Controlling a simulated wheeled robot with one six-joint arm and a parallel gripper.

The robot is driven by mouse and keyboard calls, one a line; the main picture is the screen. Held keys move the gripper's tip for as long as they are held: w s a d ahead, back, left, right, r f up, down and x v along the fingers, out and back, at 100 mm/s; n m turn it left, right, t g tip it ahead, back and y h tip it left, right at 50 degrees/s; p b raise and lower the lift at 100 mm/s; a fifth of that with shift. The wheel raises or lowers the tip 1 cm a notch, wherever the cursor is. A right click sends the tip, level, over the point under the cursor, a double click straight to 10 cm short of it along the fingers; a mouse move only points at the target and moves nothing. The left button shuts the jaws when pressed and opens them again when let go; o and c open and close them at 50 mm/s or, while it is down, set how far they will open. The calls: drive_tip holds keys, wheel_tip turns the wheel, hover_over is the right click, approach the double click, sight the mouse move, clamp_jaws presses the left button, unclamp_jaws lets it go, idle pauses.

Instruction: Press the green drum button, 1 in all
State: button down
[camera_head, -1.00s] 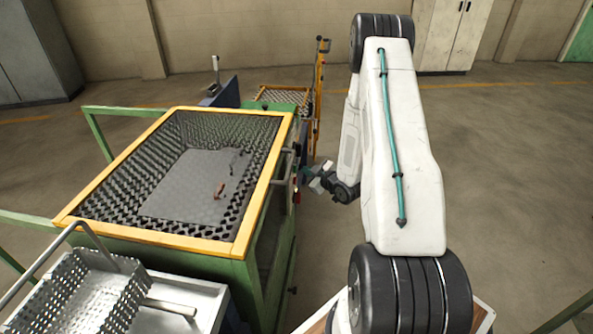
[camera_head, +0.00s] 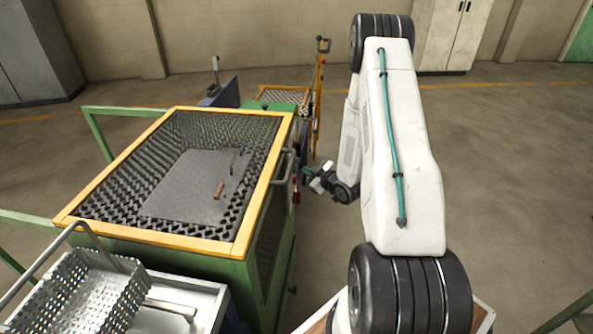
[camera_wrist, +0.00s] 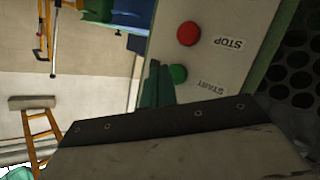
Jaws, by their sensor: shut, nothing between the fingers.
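The green button (camera_wrist: 178,73), labelled START, is on a pale panel (camera_wrist: 215,60) in the wrist view. My gripper (camera_wrist: 157,68) is shut and empty. Its dark teal fingers are just left of the green button in that view. I cannot tell whether they touch it. In the head view my gripper (camera_head: 306,171) is close to the right side of the green machine (camera_head: 262,240). The green button cannot be made out there.
A red STOP button (camera_wrist: 189,33) sits close to the green one. A dark perforated surface (camera_wrist: 297,70) is at the right in the wrist view. In the head view, a mesh basket (camera_head: 85,293) is at the front left. Open floor (camera_head: 510,170) lies to the right.

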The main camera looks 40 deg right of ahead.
idle(0.4)
drive_tip(key=shift+w+a, duration=0.3)
